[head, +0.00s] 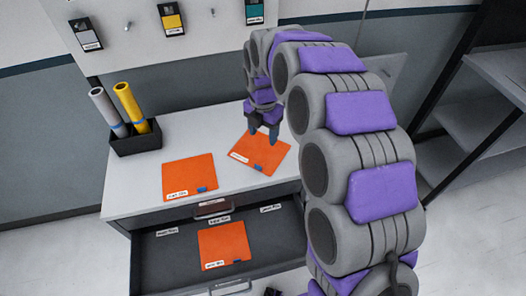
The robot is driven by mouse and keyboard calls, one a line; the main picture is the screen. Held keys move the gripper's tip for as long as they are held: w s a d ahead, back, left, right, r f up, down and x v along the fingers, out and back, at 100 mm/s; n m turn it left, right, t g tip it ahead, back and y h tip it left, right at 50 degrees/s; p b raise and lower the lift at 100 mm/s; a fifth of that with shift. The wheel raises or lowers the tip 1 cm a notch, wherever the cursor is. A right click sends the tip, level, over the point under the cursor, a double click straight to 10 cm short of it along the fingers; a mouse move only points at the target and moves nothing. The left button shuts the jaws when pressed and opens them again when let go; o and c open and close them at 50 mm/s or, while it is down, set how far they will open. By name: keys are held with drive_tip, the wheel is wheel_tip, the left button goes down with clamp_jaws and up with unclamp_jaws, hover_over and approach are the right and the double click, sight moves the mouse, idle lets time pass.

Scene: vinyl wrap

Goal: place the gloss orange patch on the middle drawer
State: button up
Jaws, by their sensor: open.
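Three orange square patches show in the head view. One patch (262,150) lies on the white cabinet top under my gripper (263,135), turned at an angle. A second patch (189,176) lies on the cabinet top to the left. A third patch (224,242) lies inside an open dark drawer (172,262). Each has a small white label and a blue tab; the print is too small to read, so I cannot tell which is gloss. My gripper points down with its fingers apart at the angled patch's far edge. I cannot tell if they touch it.
A black holder (136,142) with a grey roll (105,107) and a yellow roll (130,104) stands at the cabinet's back left. Sample cards hang on the wall, including a yellow one (172,21). A shelf rack (492,120) stands at right. The drawer has free floor around its patch.

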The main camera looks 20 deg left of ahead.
drive_tip(key=a+f, duration=0.3)
drive_tip(key=a, duration=0.1)
drive_tip(key=b, duration=0.2)
approach(260, 169)
drive_tip(key=shift+n, duration=0.4)
drive_tip(key=f, duration=0.1)
drive_tip(key=a+f, duration=0.1)
drive_tip(key=f, duration=0.1)
drive_tip(key=a+f+b, duration=0.1)
drive_tip(key=shift+w+a+f, duration=0.2)
drive_tip(key=f, duration=0.1)
drive_tip(key=d+f, duration=0.1)
drive_tip(key=f+b, duration=0.1)
drive_tip(key=shift+w+d, duration=0.2)
drive_tip(key=shift+d, duration=0.15)
drive_tip(key=shift+d+f, duration=0.2)
drive_tip(key=shift+d, duration=0.1)
drive_tip(key=shift+a, duration=0.1)
